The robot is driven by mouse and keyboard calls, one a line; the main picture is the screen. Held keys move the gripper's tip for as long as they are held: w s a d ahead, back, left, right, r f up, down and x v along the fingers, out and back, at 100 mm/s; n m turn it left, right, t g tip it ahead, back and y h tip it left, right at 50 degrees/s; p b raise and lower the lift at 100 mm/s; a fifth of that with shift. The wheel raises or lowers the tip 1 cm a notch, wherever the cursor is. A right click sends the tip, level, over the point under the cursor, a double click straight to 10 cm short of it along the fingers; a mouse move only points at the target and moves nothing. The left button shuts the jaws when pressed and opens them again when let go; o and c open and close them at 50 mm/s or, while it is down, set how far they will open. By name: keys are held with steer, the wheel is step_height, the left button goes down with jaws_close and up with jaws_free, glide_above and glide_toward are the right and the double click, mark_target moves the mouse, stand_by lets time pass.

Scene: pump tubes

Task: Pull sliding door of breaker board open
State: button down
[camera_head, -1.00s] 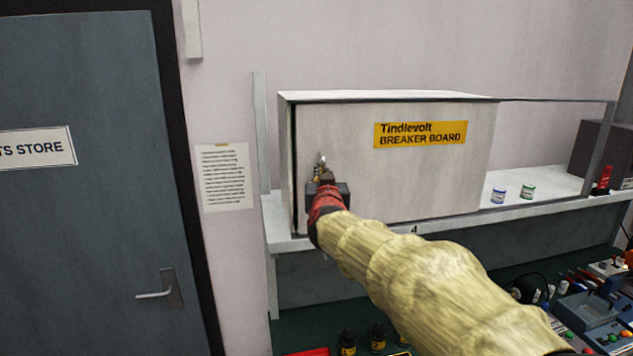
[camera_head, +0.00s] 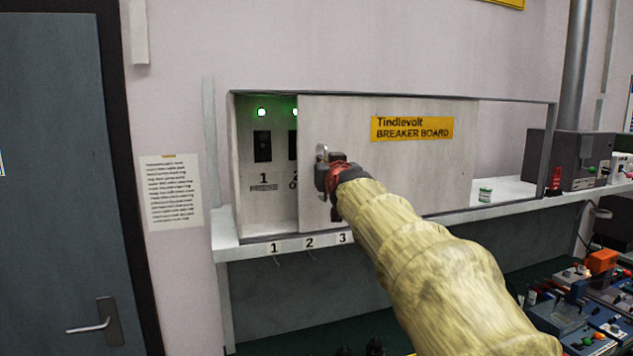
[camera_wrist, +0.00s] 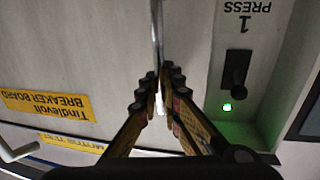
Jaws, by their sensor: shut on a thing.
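The breaker board (camera_head: 236,165) is a pale cabinet on a shelf. Its sliding door (camera_head: 400,180), with a yellow "Tindlevolt BREAKER BOARD" label, stands partly open, moved to the right. The left opening shows breaker 1 (camera_head: 262,146) with a lit green lamp and part of a second breaker. My gripper (camera_head: 324,172) is at the door's left side, on its metal handle (camera_head: 322,152). In the wrist view, the fingers (camera_wrist: 158,85) are shut on the thin upright handle (camera_wrist: 157,30). The wrist view appears upside down; breaker 1 shows there too (camera_wrist: 235,70).
The shelf (camera_head: 226,242) carries number tags 1, 2 and 3 below the board. A grey door (camera_head: 50,180) is at the left. Tools clutter the lower right.

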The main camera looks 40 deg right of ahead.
steer(key=s+d+b, duration=0.1)
steer(key=d+b, duration=0.3)
steer(key=d, duration=0.1)
steer(key=s+d+b, duration=0.2)
steer(key=d+b, duration=0.3)
steer(key=s+d+b, duration=0.1)
steer(key=d+b, duration=0.4)
steer(key=shift+s+d+f, duration=0.15)
steer(key=shift+f, duration=0.15)
steer(key=p, duration=0.5)
glide_toward(437, 155)
steer(key=x, duration=0.3)
steer(key=a+x, duration=0.1)
steer(key=x, duration=0.1)
steer(key=shift+w, duration=0.4)
steer(key=shift+s+d, duration=0.2)
steer(key=shift+d, duration=0.45)
steer(key=c, duration=2.2)
jaws_free()
steer(key=shift+c, duration=0.2)
steer(key=shift+o, duration=1.3)
steer(key=shift+s+a, duration=0.1)
steer(key=v, duration=1.1)
steer(key=shift+s+a, duration=0.2)
steer(key=shift+s, duration=0.15)
